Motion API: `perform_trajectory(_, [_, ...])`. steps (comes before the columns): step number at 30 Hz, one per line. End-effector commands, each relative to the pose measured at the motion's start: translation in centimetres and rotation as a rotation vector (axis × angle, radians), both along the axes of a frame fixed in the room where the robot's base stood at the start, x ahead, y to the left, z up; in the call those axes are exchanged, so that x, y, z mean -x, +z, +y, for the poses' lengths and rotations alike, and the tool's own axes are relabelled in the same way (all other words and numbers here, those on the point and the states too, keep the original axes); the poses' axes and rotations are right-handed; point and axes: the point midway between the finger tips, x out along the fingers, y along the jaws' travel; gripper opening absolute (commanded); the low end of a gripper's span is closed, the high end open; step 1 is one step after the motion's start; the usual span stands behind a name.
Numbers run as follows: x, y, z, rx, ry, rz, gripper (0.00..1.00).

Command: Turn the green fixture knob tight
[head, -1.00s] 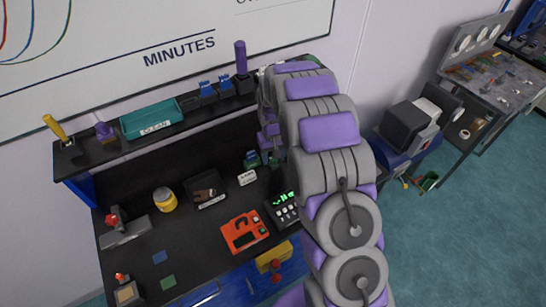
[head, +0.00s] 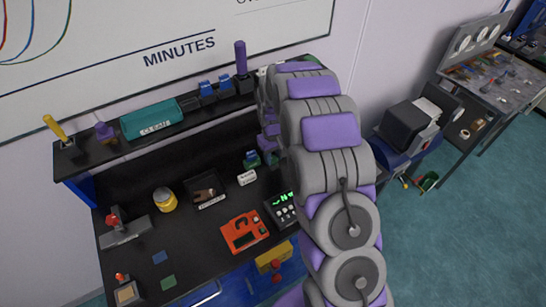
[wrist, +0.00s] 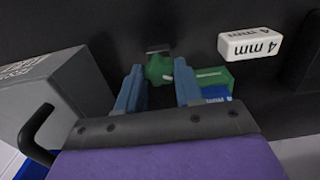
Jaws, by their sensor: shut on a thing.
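The green fixture knob (wrist: 159,68) shows between the blue fingertips of my gripper (wrist: 160,84) in the wrist view. My gripper is shut on the knob. My arm hides much of that area, so the grip does not show clearly there.
A white "4 mm" block (wrist: 250,44) lies close to the fixture; it also shows in the head view (head: 247,177). A grey box (wrist: 55,95) stands at the left of the wrist view.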

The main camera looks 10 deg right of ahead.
Motion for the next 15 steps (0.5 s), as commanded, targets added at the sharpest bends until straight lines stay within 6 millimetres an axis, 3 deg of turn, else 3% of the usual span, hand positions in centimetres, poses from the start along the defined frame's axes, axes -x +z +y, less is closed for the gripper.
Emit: perform_trajectory(15, [0.00, 0.00, -0.04, 0.001, -0.400, 0.000, 0.05])
